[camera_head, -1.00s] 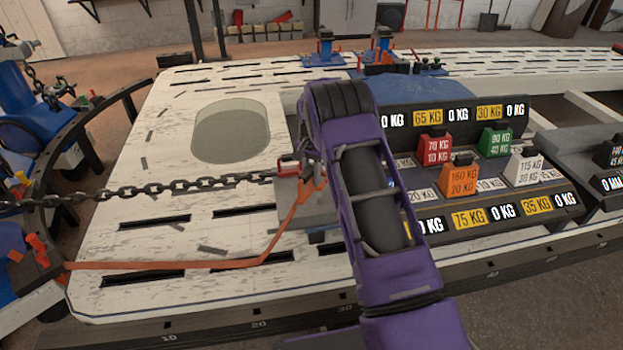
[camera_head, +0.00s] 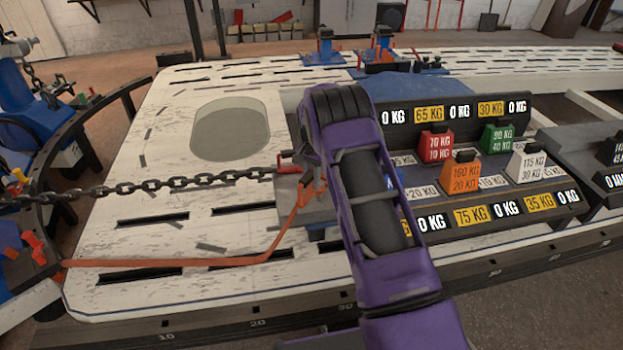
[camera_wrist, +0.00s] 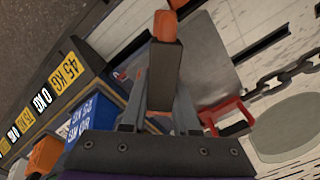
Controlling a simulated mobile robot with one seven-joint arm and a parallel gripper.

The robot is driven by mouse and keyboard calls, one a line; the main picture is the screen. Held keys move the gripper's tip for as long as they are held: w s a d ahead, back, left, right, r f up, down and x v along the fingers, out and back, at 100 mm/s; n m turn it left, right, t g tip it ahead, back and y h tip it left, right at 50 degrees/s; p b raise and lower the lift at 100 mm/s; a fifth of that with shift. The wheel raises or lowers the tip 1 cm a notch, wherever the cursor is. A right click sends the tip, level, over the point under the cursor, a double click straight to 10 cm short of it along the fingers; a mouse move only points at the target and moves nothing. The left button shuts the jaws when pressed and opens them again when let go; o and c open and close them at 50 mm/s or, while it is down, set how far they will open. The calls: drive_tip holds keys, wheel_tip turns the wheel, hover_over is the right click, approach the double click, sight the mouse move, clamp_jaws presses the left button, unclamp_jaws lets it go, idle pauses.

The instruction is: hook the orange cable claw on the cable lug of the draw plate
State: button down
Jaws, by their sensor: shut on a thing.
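My gripper (camera_wrist: 158,112) is seen from behind in the wrist view, its fingers closed around a dark block with an orange end, which I take for the orange cable claw (camera_wrist: 165,26). In the head view the orange cable (camera_head: 160,263) runs from the left over the white bench and up to the gripper end of my purple arm. The grey draw plate (camera_wrist: 218,62) lies beyond and below the gripper; its left part shows in the head view (camera_head: 286,190). My arm hides the fingertips there. I cannot make out the cable lug or whether the claw touches it.
A chain (camera_head: 150,186) runs from the left to a red fitting (camera_head: 286,162) at the plate, close beside my gripper. A weight rack (camera_head: 490,215) with coloured blocks stands right of my arm. The white bench top (camera_head: 130,240) left of the plate is mostly open.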

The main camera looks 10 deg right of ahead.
sight(311, 189)
wheel_tip(311, 189, down, 2)
drive_tip(key=shift+f+b, duration=0.1)
drive_tip(key=shift+b, duration=0.45)
drive_tip(key=shift+f, duration=2.2)
drive_tip(key=c, duration=0.6)
unclamp_jaws()
drive_tip(key=shift+f, duration=0.1)
wheel_tip(311, 189, up, 18)
drive_tip(key=shift+f+p, duration=0.25)
drive_tip(key=shift+p, duration=1)
